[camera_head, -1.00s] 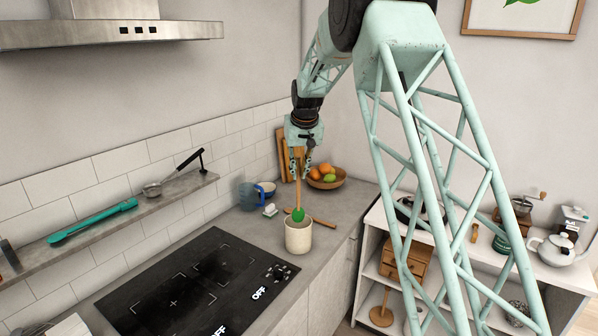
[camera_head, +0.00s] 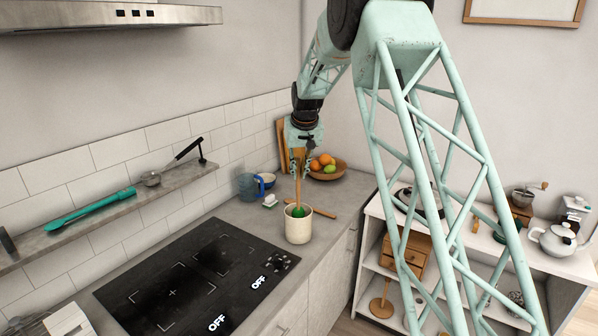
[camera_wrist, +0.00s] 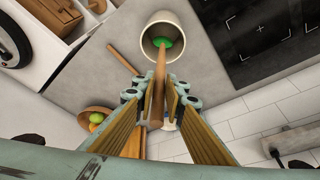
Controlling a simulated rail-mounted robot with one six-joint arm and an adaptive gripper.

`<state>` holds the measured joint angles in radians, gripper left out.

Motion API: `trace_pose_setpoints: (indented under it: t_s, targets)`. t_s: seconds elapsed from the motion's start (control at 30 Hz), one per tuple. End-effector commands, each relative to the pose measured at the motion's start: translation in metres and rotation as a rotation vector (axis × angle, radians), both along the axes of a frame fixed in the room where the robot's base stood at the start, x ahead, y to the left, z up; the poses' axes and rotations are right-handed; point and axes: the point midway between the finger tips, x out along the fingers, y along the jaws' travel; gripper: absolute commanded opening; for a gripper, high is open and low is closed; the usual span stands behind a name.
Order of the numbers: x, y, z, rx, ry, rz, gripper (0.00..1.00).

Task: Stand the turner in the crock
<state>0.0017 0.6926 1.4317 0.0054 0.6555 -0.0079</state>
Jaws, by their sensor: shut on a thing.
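The turner has a green head (camera_head: 299,212) and a wooden handle (camera_head: 298,190). My gripper (camera_head: 298,165) is shut on the handle and holds the turner nearly upright, head down. The cream crock (camera_head: 298,231) stands on the counter just past the hob's corner. The green head is inside the crock's mouth, its lower part hidden by the front wall. In the wrist view the handle (camera_wrist: 160,68) runs from between my fingers (camera_wrist: 158,90) to the green head (camera_wrist: 163,42) inside the crock's rim (camera_wrist: 146,42). Whether the head touches the bottom is hidden.
A wooden utensil (camera_head: 318,211) lies on the counter behind the crock. A blue mug (camera_head: 247,186), a small bowl (camera_head: 266,180) and a fruit bowl (camera_head: 329,172) stand farther back. The black hob (camera_head: 195,272) is at the left.

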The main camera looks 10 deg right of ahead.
Motion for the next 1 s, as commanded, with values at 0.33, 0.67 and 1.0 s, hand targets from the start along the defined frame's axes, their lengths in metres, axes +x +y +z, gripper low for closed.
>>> trace_pose_setpoints:
  t_s: [0.33,0.67,1.0]
  targets:
    - [0.000,0.000,-0.016,0.000,0.000,0.000,0.00]
    - [0.000,0.000,-0.021,0.000,0.000,0.000,0.00]
    - [0.000,0.000,-0.021,0.000,0.000,0.000,0.15]
